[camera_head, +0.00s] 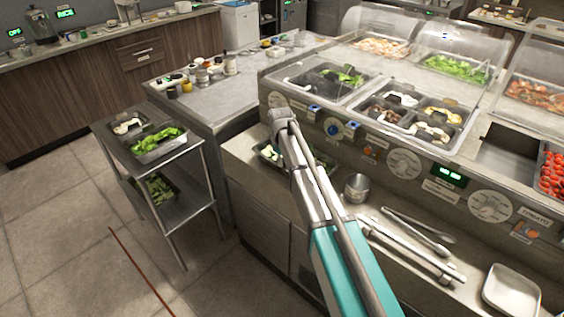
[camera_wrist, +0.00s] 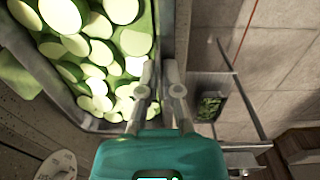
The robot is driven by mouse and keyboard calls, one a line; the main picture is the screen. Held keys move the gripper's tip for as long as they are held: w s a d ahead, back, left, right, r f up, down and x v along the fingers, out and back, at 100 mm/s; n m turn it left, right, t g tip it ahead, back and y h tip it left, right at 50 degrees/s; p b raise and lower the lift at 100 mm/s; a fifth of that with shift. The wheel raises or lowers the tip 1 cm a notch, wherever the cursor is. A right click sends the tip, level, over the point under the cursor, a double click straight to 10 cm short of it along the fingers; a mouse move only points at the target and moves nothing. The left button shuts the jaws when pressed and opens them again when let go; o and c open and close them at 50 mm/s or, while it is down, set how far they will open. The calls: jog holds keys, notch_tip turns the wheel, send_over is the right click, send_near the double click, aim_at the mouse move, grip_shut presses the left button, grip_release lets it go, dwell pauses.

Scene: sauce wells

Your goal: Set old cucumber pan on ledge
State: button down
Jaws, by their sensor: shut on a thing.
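The cucumber pan (camera_wrist: 158,40), a metal pan filled with pale green cucumber slices (camera_wrist: 95,75), fills the upper left of the wrist view. My gripper (camera_wrist: 161,92) is shut on its near-side rim, one finger on each side of the wall. In the head view the pan (camera_head: 262,158) is at the left end of the ledge (camera_head: 237,152), below the counter front. My arm and gripper (camera_head: 281,118) cover its middle. The pan looks level. I cannot tell whether its bottom touches the ledge.
Right of the pan on the ledge are a metal cup (camera_head: 357,187), tongs (camera_head: 418,225) and a white tray (camera_head: 511,291). Above are wells of food and an empty-looking well (camera_head: 508,148). A cart (camera_head: 190,207) with pans of greens stands at left.

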dwell(0.4)
jog(key=c, duration=0.7)
grip_release()
jog(key=shift+r, duration=0.1)
